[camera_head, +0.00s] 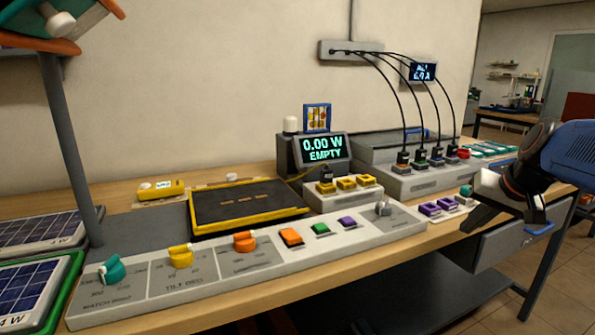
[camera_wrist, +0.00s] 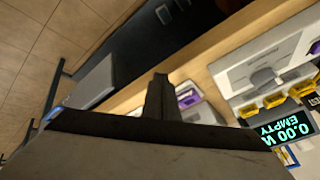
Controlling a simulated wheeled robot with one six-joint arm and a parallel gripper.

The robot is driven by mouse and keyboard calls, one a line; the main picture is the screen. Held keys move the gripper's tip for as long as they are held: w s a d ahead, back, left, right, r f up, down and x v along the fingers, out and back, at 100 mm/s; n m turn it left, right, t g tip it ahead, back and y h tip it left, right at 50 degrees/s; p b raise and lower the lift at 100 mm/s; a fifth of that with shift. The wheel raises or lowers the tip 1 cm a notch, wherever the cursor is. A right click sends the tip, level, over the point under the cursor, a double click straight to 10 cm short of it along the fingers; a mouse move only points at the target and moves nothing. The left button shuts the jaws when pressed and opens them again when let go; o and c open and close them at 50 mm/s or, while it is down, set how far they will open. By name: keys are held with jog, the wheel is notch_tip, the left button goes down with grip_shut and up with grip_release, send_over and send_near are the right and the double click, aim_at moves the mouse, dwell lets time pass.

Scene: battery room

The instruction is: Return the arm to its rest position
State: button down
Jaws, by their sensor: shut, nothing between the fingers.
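My gripper (camera_head: 490,218) is at the right in the head view, in front of the bench's right part, with its dark fingers pointing down and left. It is shut and empty. In the wrist view the dark fingers (camera_wrist: 160,98) meet in the middle, with the bench edge and drawer behind them. My blue arm link enters from the right edge of the head view.
The wooden bench (camera_head: 130,203) carries a long control panel (camera_head: 210,290) with knobs and coloured buttons. Behind it are a black-and-yellow tray (camera_head: 200,232), a display (camera_head: 323,149) reading "0.00 W EMPTY", and a cabled charger (camera_head: 395,183). A drawer (camera_head: 520,245) hangs below at right.

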jog(key=s+a+f+n, duration=0.2)
jog(key=s+a+f, duration=0.4)
jog(key=s, duration=0.3)
jog(key=s+a+f+n+g, duration=0.1)
jog(key=s+a+f+n, duration=0.1)
jog(key=s+a+f, duration=0.4)
jog(key=s+f, duration=0.1)
jog(key=s, duration=0.3)
jog(key=shift+a+f+n+g+h, duration=0.15)
jog(key=shift+f+n+g+h, duration=0.15)
jog(key=shift+n+h, duration=0.1)
jog(key=c, duration=2.5)
grip_release()
jog(key=shift+s, duration=0.1)
